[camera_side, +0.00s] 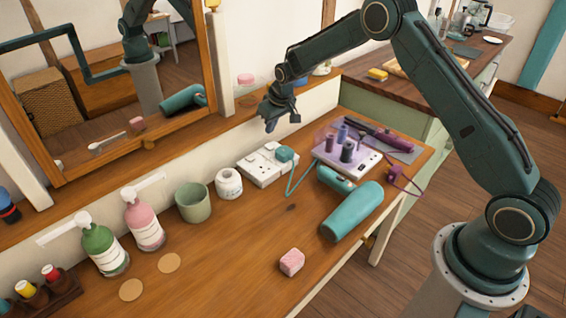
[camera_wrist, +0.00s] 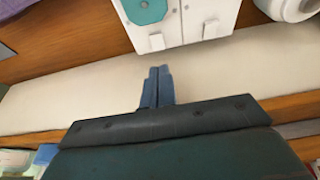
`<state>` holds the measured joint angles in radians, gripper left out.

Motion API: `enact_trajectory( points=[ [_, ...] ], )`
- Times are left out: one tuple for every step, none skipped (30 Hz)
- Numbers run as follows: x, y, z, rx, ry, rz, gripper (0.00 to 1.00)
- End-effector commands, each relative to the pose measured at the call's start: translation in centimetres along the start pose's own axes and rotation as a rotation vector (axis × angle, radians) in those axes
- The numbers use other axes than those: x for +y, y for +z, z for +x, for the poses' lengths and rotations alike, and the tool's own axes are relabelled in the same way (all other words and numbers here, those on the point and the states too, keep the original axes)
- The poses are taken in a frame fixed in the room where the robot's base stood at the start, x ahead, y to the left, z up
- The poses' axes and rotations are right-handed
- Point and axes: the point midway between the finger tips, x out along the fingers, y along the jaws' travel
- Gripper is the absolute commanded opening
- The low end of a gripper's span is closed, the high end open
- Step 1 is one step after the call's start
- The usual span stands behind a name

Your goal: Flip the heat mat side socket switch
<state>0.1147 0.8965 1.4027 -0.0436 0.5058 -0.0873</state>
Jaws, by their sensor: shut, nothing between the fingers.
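The white double socket box (camera_side: 256,172) sits on the wooden table by the wall. A teal plug (camera_side: 285,154) is in its right end in the side view. In the wrist view the socket (camera_wrist: 184,22) is at the top edge, with the teal plug (camera_wrist: 145,10) on its left half and two small rocker switches (camera_wrist: 157,41) (camera_wrist: 211,28) along the near edge. Which way each rocker is tipped is too small to tell. My gripper (camera_side: 272,124) is above and behind the socket, near the wall. In the wrist view its fingers (camera_wrist: 157,72) are shut and empty, apart from the socket, pointing towards the left switch.
A white jar (camera_side: 229,185) and green cup (camera_side: 194,203) stand left of the socket. A teal cord (camera_side: 302,178), a pale tray with rollers (camera_side: 340,166), a teal hair dryer (camera_side: 352,211) and a purple styling tool on a grey mat (camera_side: 404,153) lie right. The front middle is mostly clear.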

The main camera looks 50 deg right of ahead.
Motion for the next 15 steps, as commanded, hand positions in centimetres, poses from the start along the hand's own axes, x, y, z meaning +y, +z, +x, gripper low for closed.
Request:
enact_trajectory(
  points=[
    [0.0, 0.1, 0.8, -0.001, 0.0, 0.0, 0.0],
    [0.0, 0.0, 1.2, -0.001, 0.0, 0.0, 0.0],
    [0.0, 0.0, 1.7, -0.001, 0.0, 0.0, 0.0],
    [0.0, 0.2, 2.2, -0.002, 0.0, 0.0, 0.0],
    [0.0, 0.3, 2.6, -0.003, 0.0, 0.0, 0.0],
    [0.0, 0.4, 3.0, -0.002, 0.0, 0.0, 0.0],
    [0.0, 0.5, 3.4, -0.001, 0.0, 0.0, 0.0],
    [0.0, 0.6, 3.7, -0.001, 0.0, 0.0, 0.0],
    [0.0, 0.6, 4.1, -0.001, 0.0, 0.0, 0.0],
    [0.0, 0.6, 4.3, 0.0, 0.0, 0.0, 0.0],
    [0.0, 0.7, 4.5, 0.0, 0.0, 0.0, 0.0],
    [0.0, 0.7, 4.8, 0.0, 0.0, 0.0, 0.0],
    [0.0, 0.8, 4.9, 0.0, 0.0, 0.0, 0.0],
    [0.0, 0.8, 5.0, 0.0, 0.0, 0.0, 0.0],
    [0.0, 0.8, 5.2, 0.0, 0.0, 0.0, 0.0]
  ],
)
